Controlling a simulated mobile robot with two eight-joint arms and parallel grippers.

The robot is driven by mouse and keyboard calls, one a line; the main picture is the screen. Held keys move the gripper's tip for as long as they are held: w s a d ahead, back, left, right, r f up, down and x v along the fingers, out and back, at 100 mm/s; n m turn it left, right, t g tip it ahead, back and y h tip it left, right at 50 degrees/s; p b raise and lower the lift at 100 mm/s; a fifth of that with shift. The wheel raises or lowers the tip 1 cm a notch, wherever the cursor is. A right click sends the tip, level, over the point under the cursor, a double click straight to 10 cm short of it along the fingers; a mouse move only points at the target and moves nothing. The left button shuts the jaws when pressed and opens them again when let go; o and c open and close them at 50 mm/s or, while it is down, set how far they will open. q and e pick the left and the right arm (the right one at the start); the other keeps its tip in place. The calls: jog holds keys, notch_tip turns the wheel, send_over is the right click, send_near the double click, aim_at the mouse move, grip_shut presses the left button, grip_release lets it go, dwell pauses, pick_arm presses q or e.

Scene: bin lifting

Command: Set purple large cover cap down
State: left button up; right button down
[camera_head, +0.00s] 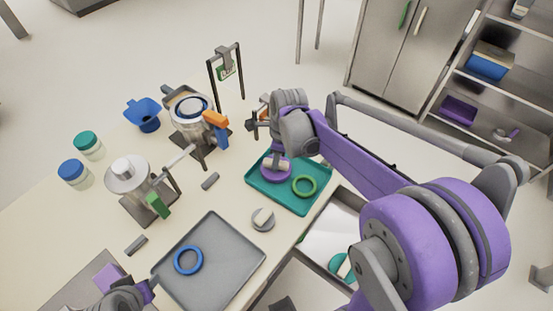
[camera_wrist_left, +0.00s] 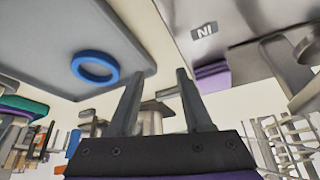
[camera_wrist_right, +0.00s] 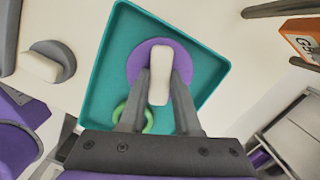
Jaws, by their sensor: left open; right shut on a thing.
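The purple large cover cap (camera_head: 276,174) is a purple disc with a pale bar handle. It is at the upper left part of the teal tray (camera_head: 291,205) in the head view. In the right wrist view the cap (camera_wrist_right: 134,65) overlaps the teal tray, its pale handle between the fingers. My right gripper (camera_wrist_right: 158,92) is shut on that handle; I cannot tell whether the cap touches the tray floor. A green ring (camera_head: 304,186) lies in the same tray. My left gripper (camera_wrist_left: 158,82) is open and empty, near the grey tray (camera_head: 222,270).
The grey tray holds a blue ring (camera_head: 188,260). A grey round cap (camera_head: 263,219) lies between the trays. Two clear-bodied devices, a blue funnel (camera_head: 143,114) and two lidded jars (camera_head: 88,145) stand to the left. A metal bin (camera_head: 343,200) is at the table's right side.

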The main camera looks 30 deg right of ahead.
aim_at(282, 163)
pick_arm(q)
jog(key=shift+f, duration=0.2)
pick_arm(e)
jog(key=c, duration=1.1)
grip_release()
jog(key=shift+f, duration=0.2)
jog(key=o, duration=0.5)
pick_arm(q)
jog(key=shift+r, duration=0.25)
pick_arm(e)
jog(key=shift+r, duration=0.25)
pick_arm(q)
jog(key=shift+w+r+p, duration=0.2)
jog(key=shift+r+p, duration=0.35)
jog(key=shift+r, duration=0.05)
pick_arm(e)
notch_tip(282, 163, up, 12)
jog(key=s+d, duration=0.1)
